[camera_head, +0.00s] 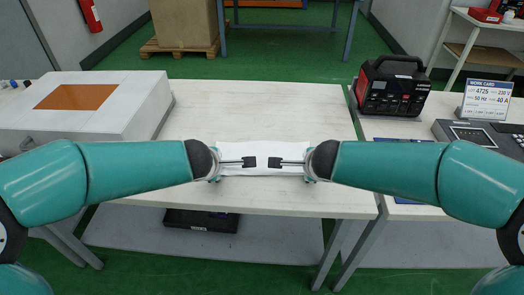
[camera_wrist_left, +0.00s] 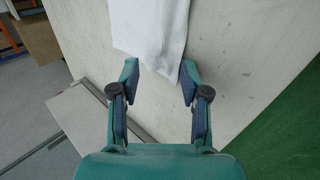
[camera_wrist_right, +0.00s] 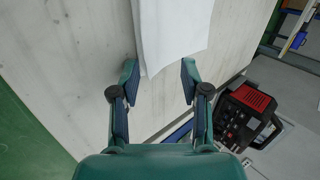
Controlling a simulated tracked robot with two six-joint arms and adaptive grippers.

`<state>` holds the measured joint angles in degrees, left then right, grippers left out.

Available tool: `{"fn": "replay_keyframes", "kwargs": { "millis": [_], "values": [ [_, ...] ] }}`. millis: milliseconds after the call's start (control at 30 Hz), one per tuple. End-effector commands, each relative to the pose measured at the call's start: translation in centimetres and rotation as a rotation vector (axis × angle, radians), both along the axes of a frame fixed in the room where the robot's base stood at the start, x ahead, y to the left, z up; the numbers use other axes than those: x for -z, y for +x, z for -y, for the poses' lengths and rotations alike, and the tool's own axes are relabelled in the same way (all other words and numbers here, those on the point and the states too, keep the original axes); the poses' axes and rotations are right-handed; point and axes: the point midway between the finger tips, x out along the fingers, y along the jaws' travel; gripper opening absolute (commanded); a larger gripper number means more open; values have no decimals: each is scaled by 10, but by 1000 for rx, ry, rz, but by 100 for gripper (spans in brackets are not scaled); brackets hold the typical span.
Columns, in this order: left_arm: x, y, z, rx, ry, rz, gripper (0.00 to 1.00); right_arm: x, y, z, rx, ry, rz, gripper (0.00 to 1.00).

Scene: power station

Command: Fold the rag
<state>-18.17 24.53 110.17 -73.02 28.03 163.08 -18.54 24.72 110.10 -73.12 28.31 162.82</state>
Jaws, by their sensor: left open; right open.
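The white rag (camera_head: 262,150) lies as a long narrow strip across the middle of the pale table, partly hidden under my grippers. My left gripper (camera_head: 215,178) is over its left end and my right gripper (camera_head: 311,178) over its right end. In the left wrist view, the rag's end (camera_wrist_left: 150,28) reaches between the open fingertips (camera_wrist_left: 160,72). In the right wrist view, the other end (camera_wrist_right: 175,32) reaches the open fingertips (camera_wrist_right: 158,72), and a second layer seems to show along its left edge. Neither gripper is closed on cloth.
A white case (camera_head: 125,92) with an orange-brown panel stands at the left of the table. A black and red power unit (camera_head: 392,88), a work card (camera_head: 486,100) and a grey device (camera_head: 478,134) stand on the right table. The table (camera_head: 255,105) behind the rag is clear.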

Motion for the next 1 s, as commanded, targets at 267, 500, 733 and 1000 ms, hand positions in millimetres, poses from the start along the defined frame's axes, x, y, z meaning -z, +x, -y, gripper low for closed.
{"fn": "replay_keyframes", "kwargs": {
  "millis": [267,500,733,1000],
  "values": [
    [-25,-9,-1,-2,-1,4,46,-25,-8,-1,-1,2,5,46],
    [-56,-32,0,0,-1,3,46,-56,-32,-1,-2,2,4,46],
    [-83,-53,-1,-1,-1,4,46,-83,-53,-1,-2,1,4,46],
    [-90,-61,-1,-1,0,-1,46,-90,-60,-1,-2,-1,-1,46]
  ]
}}
